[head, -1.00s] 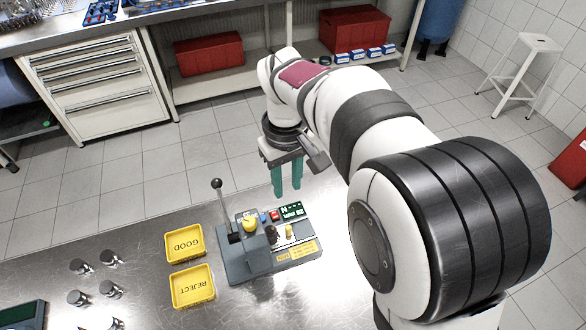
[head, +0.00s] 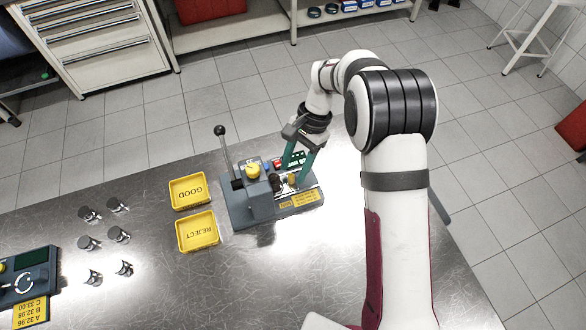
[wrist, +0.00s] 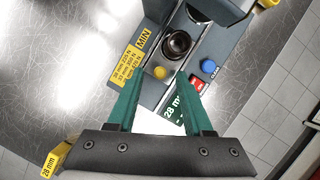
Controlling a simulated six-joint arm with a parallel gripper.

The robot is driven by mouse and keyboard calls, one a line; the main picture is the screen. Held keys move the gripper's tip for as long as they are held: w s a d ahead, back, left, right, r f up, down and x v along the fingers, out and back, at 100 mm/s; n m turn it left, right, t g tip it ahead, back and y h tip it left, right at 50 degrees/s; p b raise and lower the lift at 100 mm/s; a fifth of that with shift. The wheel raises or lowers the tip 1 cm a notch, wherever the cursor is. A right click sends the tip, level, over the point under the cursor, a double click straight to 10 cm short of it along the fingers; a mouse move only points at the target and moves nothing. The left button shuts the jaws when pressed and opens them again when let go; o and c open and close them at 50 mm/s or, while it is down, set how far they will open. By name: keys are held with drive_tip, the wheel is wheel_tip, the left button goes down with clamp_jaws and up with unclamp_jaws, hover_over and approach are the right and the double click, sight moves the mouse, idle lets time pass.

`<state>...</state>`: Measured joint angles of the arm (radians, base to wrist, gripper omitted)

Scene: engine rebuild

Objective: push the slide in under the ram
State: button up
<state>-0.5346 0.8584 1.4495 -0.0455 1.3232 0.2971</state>
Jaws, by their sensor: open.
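The tester (head: 262,207) is a grey press block on a base, with a lever ending in a black ball and a yellow cap on top. In the wrist view its slide (wrist: 152,93) looks like a bright metal strip in a channel. A dark round seat or part (wrist: 178,43) and a small yellow knob (wrist: 160,72) sit along it, outside the press block (wrist: 155,8). The ram is not clearly visible. My gripper (head: 295,172) is open at the tester's right end. In the wrist view its green fingers (wrist: 160,86) stand either side of the slide line, tips near the knob; contact cannot be told.
Yellow GOOD (head: 189,190) and REJECT (head: 197,231) trays stand left of the tester. A blue button (wrist: 208,65) and red switch (wrist: 195,82) lie beside the slide. The front bench is clear.

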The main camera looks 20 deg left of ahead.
drive_tip(key=shift+x, duration=0.85)
clamp_jaws()
idle(0.8)
